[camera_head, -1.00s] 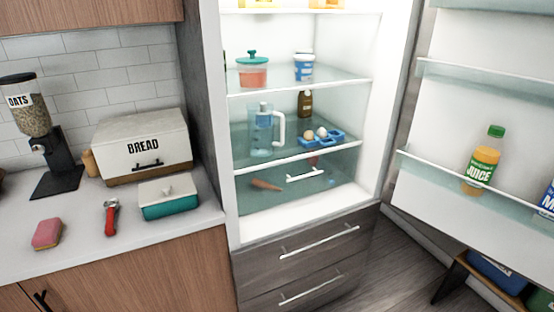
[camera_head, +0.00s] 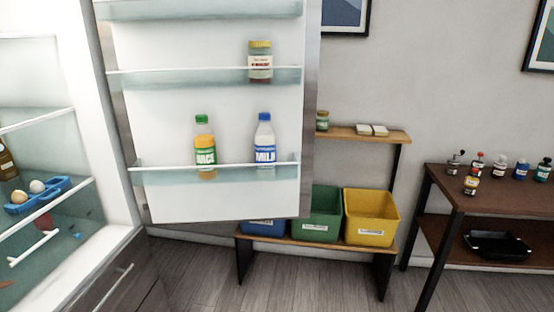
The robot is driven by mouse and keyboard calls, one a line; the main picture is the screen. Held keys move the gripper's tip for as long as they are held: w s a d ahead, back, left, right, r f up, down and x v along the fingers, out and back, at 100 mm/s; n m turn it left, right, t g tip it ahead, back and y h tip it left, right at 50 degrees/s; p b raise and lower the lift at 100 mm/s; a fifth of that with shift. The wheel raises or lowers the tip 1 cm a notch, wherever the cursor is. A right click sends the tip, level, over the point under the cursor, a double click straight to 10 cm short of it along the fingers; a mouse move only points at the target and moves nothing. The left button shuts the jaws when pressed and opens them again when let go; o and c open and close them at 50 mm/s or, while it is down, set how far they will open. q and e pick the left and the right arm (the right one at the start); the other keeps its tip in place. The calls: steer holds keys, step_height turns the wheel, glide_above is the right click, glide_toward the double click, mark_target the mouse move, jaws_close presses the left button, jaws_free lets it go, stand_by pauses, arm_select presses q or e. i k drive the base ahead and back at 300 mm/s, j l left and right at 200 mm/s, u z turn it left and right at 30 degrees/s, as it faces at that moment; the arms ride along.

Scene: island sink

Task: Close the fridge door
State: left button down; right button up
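The fridge door (camera_head: 220,110) stands wide open, its white inner side facing me. Its shelves hold a juice bottle (camera_head: 205,150), a milk bottle (camera_head: 265,142) and a jar with a yellow lid (camera_head: 260,62). The open fridge (camera_head: 112,130) is at the left, partly cut off by the picture edge. An egg tray (camera_head: 38,195) and a brown bottle (camera_head: 6,160) show on its shelves. Neither of my grippers shows in the head view.
A low rack behind the door holds a green bin (camera_head: 318,214), a yellow bin (camera_head: 372,216) and a partly hidden blue bin (camera_head: 263,226). A brown side table (camera_head: 500,192) with several small bottles stands at the right. The wooden floor (camera_head: 335,290) in front is clear.

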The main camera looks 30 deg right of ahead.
mark_target(168, 63)
steer(key=i+l+u, duration=0.1)
steer(key=l, duration=0.25)
steer(key=i+l+u, duration=0.1)
steer(key=l, duration=0.25)
steer(key=i+l+u, duration=0.25)
steer(key=l, duration=0.5)
steer(key=i, duration=0.1)
